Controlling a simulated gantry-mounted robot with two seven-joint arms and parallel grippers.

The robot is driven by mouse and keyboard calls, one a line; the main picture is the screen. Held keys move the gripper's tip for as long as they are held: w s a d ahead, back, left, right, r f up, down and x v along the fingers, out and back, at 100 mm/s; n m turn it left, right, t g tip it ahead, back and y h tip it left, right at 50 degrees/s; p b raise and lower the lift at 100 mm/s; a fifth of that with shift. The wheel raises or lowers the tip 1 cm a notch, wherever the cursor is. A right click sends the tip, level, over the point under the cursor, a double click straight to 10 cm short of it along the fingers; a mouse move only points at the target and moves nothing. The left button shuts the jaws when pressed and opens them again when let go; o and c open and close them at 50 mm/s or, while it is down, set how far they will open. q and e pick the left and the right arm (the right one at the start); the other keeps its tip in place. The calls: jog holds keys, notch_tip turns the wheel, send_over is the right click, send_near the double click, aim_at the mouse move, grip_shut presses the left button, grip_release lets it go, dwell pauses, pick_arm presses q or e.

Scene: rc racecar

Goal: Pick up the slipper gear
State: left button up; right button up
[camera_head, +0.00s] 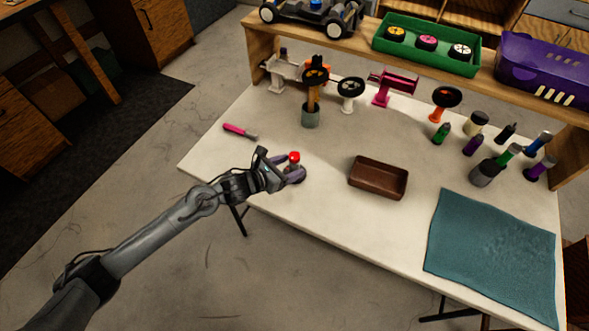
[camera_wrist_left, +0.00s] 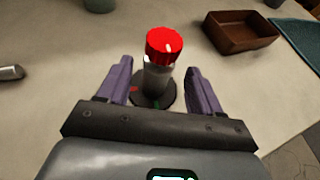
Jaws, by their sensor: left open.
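A red ribbed piece (camera_wrist_left: 164,46), which looks like the slipper gear, sits on top of a grey upright post (camera_wrist_left: 156,80) on a dark round base (camera_wrist_left: 153,98). In the head view the red piece (camera_head: 294,156) is near the front left of the table. My left gripper (camera_head: 282,168) is open beside it. In the left wrist view its two purple fingers (camera_wrist_left: 160,80) stand on either side of the post, with gaps to both sides. The red piece shows above and beyond the fingertips. My right gripper is not in view.
A brown tray (camera_head: 378,180) sits to the right, and a teal mat (camera_head: 490,245) lies farther right. A pink-handled tool (camera_head: 238,131) lies to the left. Stands, a tool cup (camera_head: 310,117) and several bottles line the back, below a shelf with a green bin (camera_head: 425,60).

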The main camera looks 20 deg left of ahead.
aim_at(299, 163)
pick_arm(q)
jog(key=shift+x, duration=2.4)
jog(key=c, duration=1.1)
